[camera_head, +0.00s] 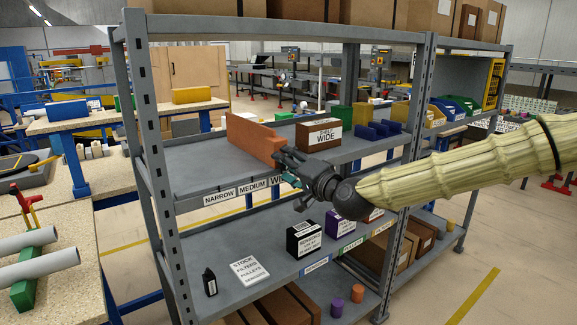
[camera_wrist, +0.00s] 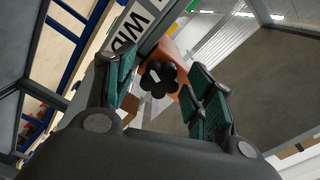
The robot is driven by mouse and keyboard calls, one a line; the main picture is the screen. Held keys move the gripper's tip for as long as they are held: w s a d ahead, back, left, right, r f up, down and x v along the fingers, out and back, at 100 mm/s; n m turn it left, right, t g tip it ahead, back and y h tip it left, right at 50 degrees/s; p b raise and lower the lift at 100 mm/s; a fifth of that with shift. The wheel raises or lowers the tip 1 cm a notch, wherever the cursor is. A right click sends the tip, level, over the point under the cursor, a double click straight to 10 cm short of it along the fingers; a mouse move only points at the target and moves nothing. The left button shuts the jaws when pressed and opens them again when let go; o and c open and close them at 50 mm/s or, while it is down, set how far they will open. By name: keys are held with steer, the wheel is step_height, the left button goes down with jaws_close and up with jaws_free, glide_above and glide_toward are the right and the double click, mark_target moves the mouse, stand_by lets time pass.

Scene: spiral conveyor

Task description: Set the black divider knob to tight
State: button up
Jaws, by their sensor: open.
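The black divider knob (camera_wrist: 158,79) has rounded lobes and a small white mark on its face. In the wrist view it sits at the front end of the orange divider (camera_wrist: 176,58). The orange divider (camera_head: 252,137) stands on the upper shelf in the head view, where the knob is hidden by my gripper (camera_head: 284,168). My gripper (camera_wrist: 162,84) is open, with one green-padded finger on each side of the knob. I see no clear contact with it. No tight marking is readable.
The grey shelf edge (camera_head: 215,208) carries NARROW and MEDIUM labels and a partly covered third label. Black and purple boxes (camera_head: 304,238) stand on the shelf below. The upper shelf left of the divider is clear.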

steer(key=v, duration=1.2)
